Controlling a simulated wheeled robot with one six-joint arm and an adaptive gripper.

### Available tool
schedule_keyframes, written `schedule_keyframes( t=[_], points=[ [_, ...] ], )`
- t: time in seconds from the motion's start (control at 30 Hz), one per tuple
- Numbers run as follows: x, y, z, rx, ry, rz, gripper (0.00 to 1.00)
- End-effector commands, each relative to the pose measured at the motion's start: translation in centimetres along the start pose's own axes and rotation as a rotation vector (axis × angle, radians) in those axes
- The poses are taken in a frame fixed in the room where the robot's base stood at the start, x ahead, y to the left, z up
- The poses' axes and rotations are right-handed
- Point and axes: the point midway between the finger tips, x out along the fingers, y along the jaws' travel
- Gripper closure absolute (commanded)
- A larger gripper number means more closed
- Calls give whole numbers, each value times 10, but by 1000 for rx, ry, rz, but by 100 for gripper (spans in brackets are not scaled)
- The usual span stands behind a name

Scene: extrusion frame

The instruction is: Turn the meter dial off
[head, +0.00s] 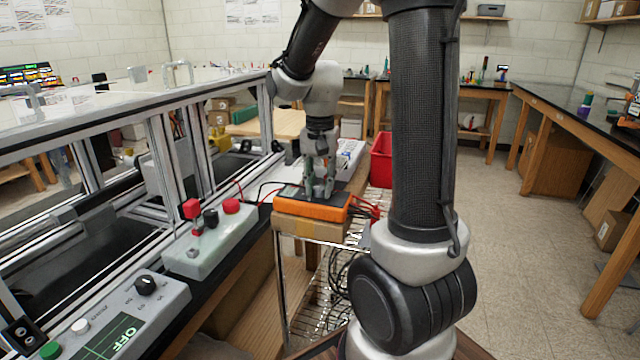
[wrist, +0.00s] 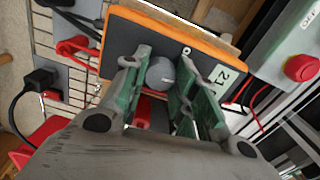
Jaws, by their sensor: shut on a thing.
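The meter (head: 312,207) is an orange-edged box with a dark face, lying flat on a cardboard box on a wire rack beside the bench. It also fills the upper middle of the wrist view (wrist: 205,45). Its round grey dial (wrist: 160,73) has a light pointer line. My gripper (head: 319,188) comes down from above onto the meter's face. In the wrist view its green-padded fingers (wrist: 160,80) stand on either side of the dial and are shut on it. The fingers hide part of the face. A small display beside the dial shows digits.
A pale control box (head: 211,242) with red and black knobs stands left of the meter. A grey panel (head: 130,315) reading OFF is at front left. Red and black leads (head: 365,205) hang by the meter.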

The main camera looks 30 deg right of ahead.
Motion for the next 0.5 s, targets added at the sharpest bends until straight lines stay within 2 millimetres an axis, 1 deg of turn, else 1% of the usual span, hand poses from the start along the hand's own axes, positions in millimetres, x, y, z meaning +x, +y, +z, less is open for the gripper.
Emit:
schedule_keyframes(
  t=[0.17, 0.5],
  points=[
    [0, 0, 0, -130, 1, -1, 96],
    [0, 0, 0, -451, 1, 0, 96]
  ],
)
